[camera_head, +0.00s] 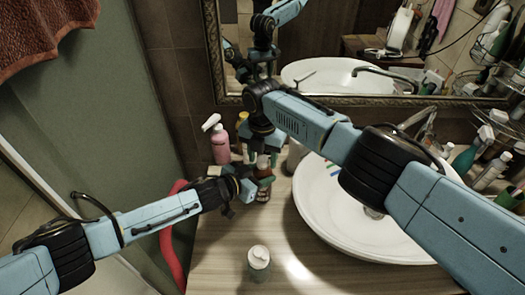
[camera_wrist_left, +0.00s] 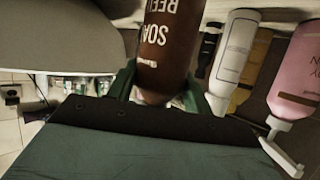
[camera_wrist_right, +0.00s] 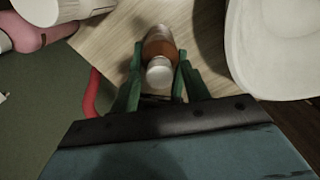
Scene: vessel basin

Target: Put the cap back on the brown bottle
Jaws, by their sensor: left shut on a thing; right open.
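The brown bottle (camera_head: 263,187) stands near the back left of the counter, and its dark lettered body fills the upper middle of the left wrist view (camera_wrist_left: 168,40). My left gripper (camera_head: 252,183) is shut on its body from the left. My right gripper (camera_head: 262,153) is above the bottle, pointing down. In the right wrist view its green fingers are open on both sides of the bottle's top. A pale round piece (camera_wrist_right: 160,72), which looks like the cap, shows there at the top of the bottle. I cannot tell whether it is seated on the neck.
A pink pump bottle (camera_head: 220,145) and other bottles stand behind the brown bottle. The white basin (camera_head: 330,225) is to the right. A clear bottle with a white top (camera_head: 258,258) stands at the front of the counter. A red curved thing (camera_head: 170,245) is at the left edge.

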